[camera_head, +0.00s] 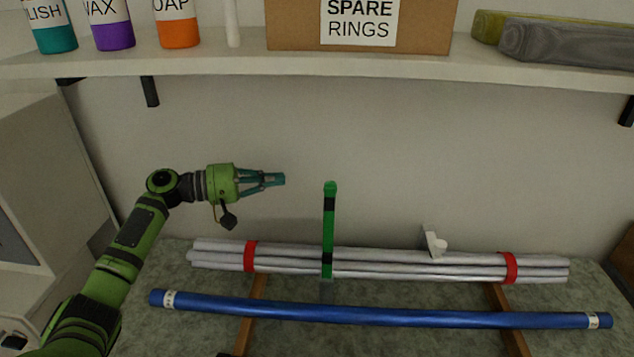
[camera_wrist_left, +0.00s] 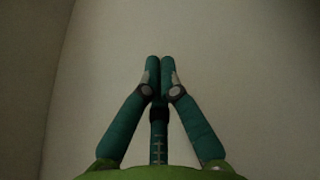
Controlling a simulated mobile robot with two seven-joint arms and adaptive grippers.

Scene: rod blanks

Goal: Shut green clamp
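The green clamp (camera_head: 329,222) shows in the head view as a narrow green arm with black bands. It stands upright over the middle of a bundle of pale rods (camera_head: 380,265), so it appears open; its base is hidden. My left gripper (camera_head: 280,179) is in the air to the left of the clamp's top, apart from it and pointing right. In the left wrist view its teal fingertips (camera_wrist_left: 160,63) are together with nothing visible between them. The wrist view shows only the plain wall beyond. My right gripper is in neither view.
Red bands (camera_head: 250,256) hold the rod bundle near both ends. A blue rod (camera_head: 380,315) lies in front. A small white piece (camera_head: 434,242) stands behind the bundle. A shelf (camera_head: 230,64) with bottles and a spare rings box (camera_head: 290,25) overhangs above.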

